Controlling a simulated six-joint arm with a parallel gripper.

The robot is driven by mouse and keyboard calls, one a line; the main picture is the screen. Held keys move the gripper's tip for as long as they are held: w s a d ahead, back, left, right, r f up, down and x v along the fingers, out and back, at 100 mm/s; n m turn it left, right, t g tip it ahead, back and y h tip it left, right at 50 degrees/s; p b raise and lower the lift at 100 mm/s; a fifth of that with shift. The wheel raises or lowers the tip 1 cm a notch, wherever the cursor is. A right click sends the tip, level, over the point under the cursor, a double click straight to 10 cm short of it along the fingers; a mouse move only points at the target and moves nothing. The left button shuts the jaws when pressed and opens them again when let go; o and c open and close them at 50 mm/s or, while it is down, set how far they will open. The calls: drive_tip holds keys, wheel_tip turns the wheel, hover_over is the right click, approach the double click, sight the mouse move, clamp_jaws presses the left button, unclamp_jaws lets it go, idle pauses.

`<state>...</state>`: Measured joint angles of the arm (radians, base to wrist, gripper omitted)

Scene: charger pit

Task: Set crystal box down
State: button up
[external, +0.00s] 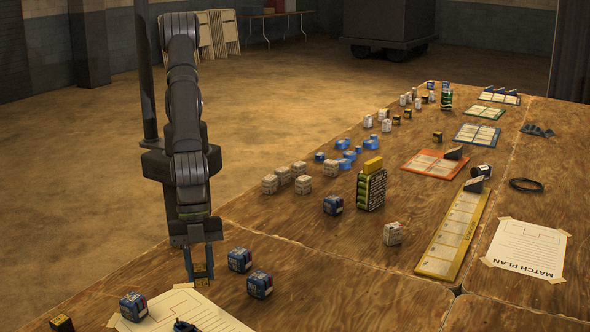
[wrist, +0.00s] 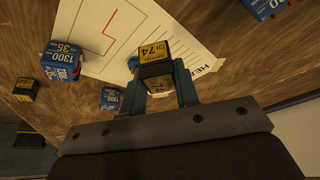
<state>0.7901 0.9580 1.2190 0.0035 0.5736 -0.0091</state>
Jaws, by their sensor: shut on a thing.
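The crystal box is a small black box with a yellow label, seen in the external view (external: 202,271) and in the wrist view (wrist: 155,52), where its top reads "CH 74". My gripper (external: 199,260) is shut on it, with one blue-grey finger on each side; the gripper also shows in the wrist view (wrist: 159,80). The box is near the wooden table, by the edge of a white sheet (external: 205,311). I cannot tell whether it touches the table. A similar black and yellow box (external: 61,324) sits at the table's near left corner; it also shows in the wrist view (wrist: 26,91).
Blue boxes (external: 239,260), (external: 260,284) stand close right of my gripper, and another blue box (external: 133,306) stands to the left. A dark blue object (external: 185,326) lies on the sheet. Farther back are a green-black pack (external: 371,189) and orange (external: 436,165) and yellow (external: 453,235) boards.

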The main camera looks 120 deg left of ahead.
drive_tip(key=w+f, duration=0.1)
drive_tip(key=w+a+f, duration=0.1)
drive_tip(key=w, duration=0.1)
drive_tip(key=shift+w+f, duration=0.25)
drive_tip(key=shift+w, duration=0.05)
drive_tip(key=shift+f, duration=1.85)
drive_tip(key=shift+f, duration=0.2)
drive_tip(key=o, duration=0.9)
drive_tip(key=shift+o, duration=0.2)
drive_tip(key=shift+r, duration=0.1)
drive_tip(key=v, duration=1.2)
